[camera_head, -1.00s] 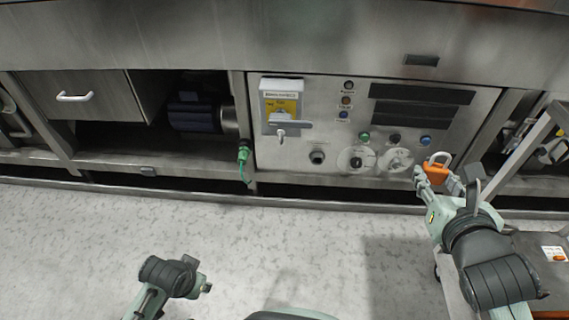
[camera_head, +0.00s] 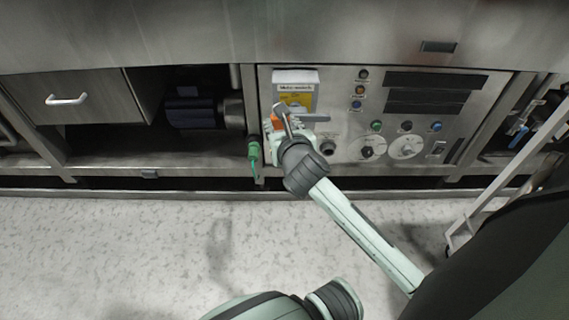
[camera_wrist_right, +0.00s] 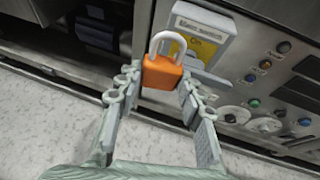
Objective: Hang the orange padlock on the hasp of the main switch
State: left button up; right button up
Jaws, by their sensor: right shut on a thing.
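The orange padlock (camera_wrist_right: 162,74) is held upright between the fingers of my right gripper (camera_wrist_right: 160,88), with its pale closed-looking shackle on top. In the head view my right gripper (camera_head: 286,126) is at the lower part of the main switch (camera_head: 295,77), and only a bit of the padlock (camera_head: 275,120) shows. The main switch (camera_wrist_right: 201,22) has a grey box and a yellow plate. In the wrist view its grey handle is partly behind the padlock. The hasp is hidden or too small to make out, and I cannot tell whether the shackle touches it. My left gripper is not in view.
Right of the switch is a panel with several buttons and round dials (camera_head: 406,147). A green connector (camera_head: 254,148) hangs at the left edge of the panel. An open bay with a dark motor (camera_head: 192,112) lies farther left. The floor in front is clear.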

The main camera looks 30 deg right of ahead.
jog(key=d+f+m+g+h, duration=0.15)
jog(key=d+f, duration=0.25)
jog(key=f, duration=1.3)
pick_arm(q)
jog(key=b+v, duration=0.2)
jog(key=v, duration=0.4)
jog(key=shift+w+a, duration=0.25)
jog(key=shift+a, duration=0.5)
pick_arm(e)
jog(key=w+d+f, duration=0.1)
jog(key=w+d, duration=0.4)
jog(key=w, duration=0.3)
jog(key=shift+f, duration=0.15)
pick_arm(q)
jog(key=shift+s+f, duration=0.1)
pick_arm(e)
jog(key=shift+d+m+t+h, duration=0.1)
jog(key=shift+m+t+h, duration=0.15)
jog(key=shift+t+h, duration=0.1)
